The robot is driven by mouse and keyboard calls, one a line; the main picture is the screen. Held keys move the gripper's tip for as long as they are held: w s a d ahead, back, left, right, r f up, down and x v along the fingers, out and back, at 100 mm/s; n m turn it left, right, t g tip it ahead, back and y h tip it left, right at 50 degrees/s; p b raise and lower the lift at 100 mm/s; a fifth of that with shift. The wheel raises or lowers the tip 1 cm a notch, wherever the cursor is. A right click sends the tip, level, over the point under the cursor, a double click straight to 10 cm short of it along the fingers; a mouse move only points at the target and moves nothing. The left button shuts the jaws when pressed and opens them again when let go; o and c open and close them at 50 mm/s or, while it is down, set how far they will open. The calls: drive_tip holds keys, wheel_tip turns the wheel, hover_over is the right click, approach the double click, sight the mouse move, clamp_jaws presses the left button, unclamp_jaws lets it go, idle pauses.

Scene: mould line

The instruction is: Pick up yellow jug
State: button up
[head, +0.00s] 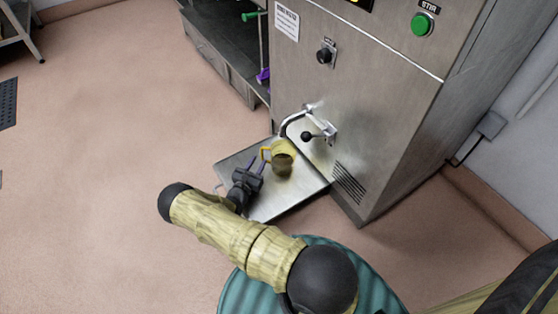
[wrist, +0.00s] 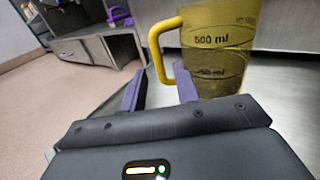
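The yellow jug (head: 283,158) stands upright on the metal shelf (head: 300,192) at the front of the machine, below the spout (head: 293,120). In the wrist view the see-through jug (wrist: 220,42) shows volume marks and darker contents low down. Its handle (wrist: 160,50) points left, towards my gripper. My gripper (head: 257,163) is at the handle side of the jug. In the wrist view its two purple fingers (wrist: 160,88) are apart, with the lower handle in front of or between their tips; I cannot tell which. The fingers are not closed on it.
The steel machine (head: 370,90) rises behind the shelf, with a black-knobbed tap lever (head: 308,136) close above the jug. A dark bench (head: 222,45) with green and purple items stands at the back.

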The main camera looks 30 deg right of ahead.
sight(262, 158)
drive_tip(key=b+x, duration=0.2)
drive_tip(key=x, duration=0.3)
drive_tip(key=shift+f, duration=0.1)
idle(0.3)
clamp_jaws()
